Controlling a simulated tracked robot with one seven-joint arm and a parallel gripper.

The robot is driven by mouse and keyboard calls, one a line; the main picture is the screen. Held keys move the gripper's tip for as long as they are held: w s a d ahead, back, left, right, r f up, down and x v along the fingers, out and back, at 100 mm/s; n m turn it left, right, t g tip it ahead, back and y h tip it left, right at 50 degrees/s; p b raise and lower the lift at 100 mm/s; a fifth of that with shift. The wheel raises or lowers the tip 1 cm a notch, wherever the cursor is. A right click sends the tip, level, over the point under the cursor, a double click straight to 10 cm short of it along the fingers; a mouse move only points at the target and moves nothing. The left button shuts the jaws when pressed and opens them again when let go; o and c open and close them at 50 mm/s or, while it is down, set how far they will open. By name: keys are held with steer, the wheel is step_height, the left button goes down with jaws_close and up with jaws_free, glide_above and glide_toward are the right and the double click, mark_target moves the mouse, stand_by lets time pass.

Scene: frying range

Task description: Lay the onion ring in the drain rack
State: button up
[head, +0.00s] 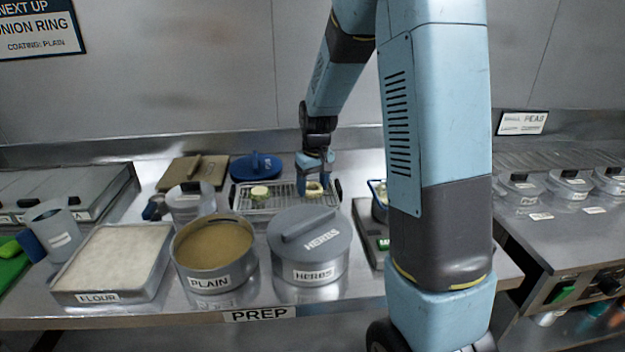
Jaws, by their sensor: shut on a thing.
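The drain rack (281,206) is a wire grid in a shallow tray at the back middle of the prep counter. A pale round ring-like piece (260,192) with a greenish side sits on its left half. My gripper (314,182) points down over the right half of the rack and is shut on a pale yellow onion ring (315,190). The ring is at or just above the wires; I cannot tell whether it touches them. The fingertips are small and partly hidden by the ring.
In front stand a flour tray (112,260), a plain-coating pot (213,255) and a lidded herbs pot (309,258). A blue lid (256,167) and brown board (192,171) lie behind. A scale-like unit (370,232) is to the right, partly behind my arm.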

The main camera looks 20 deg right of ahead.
steer(key=o, duration=0.9)
steer(key=shift+c, duration=0.2)
step_height(320, 180, up, 13)
steer(key=s, duration=0.1)
steer(key=s+r+m+t, duration=0.1)
steer(key=s+r, duration=0.3)
steer(key=s, duration=1)
steer(key=s+r+m+t, duration=0.1)
steer(key=s+r+t, duration=0.2)
steer(key=s, duration=1)
steer(key=shift+s+r, duration=0.35)
steer(key=shift+r, duration=0.05)
